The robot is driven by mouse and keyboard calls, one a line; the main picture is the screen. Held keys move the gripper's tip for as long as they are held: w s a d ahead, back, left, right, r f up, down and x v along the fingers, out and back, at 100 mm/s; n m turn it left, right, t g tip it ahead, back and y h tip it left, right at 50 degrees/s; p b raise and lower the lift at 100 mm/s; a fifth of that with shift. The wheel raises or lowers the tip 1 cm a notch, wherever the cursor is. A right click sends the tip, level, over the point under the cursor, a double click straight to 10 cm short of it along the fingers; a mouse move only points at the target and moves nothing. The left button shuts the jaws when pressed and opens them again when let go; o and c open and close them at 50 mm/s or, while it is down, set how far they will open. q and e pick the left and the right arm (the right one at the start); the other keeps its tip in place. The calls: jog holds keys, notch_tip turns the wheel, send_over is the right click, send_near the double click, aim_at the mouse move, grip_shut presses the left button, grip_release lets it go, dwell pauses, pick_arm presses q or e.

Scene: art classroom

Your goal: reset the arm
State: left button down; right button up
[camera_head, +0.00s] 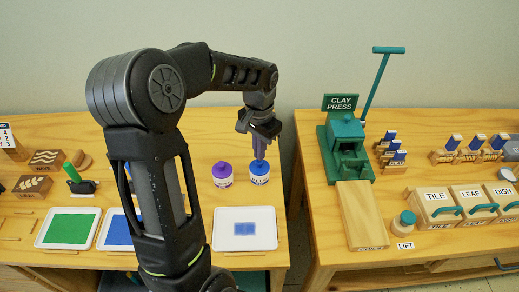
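My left arm comes in from the lower left, rises across the middle and bends down to the right. My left gripper (259,152) points down just above a white jar with a blue lid and label (260,173). Its fingers overlap the top of that jar in the picture. I cannot tell whether they touch it, or whether they are open or shut. A white jar with a purple lid (222,174) stands just left of it. My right gripper is not in view.
A white tray with a blue patch (244,256) lies in front of the jars. A green pad (68,229) and a blue pad, partly hidden by my arm, lie left. Beyond a gap, the right table holds a green clay press (345,140), stamps and labelled boxes (437,205).

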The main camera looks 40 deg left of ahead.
pick_arm(q)
jog(key=shift+f+b, duration=0.35)
jog(key=shift+f, duration=0.25)
notch_tip(320, 180, up, 7)
jog(key=p, duration=0.5)
dwell(0.7)
dwell(0.5)
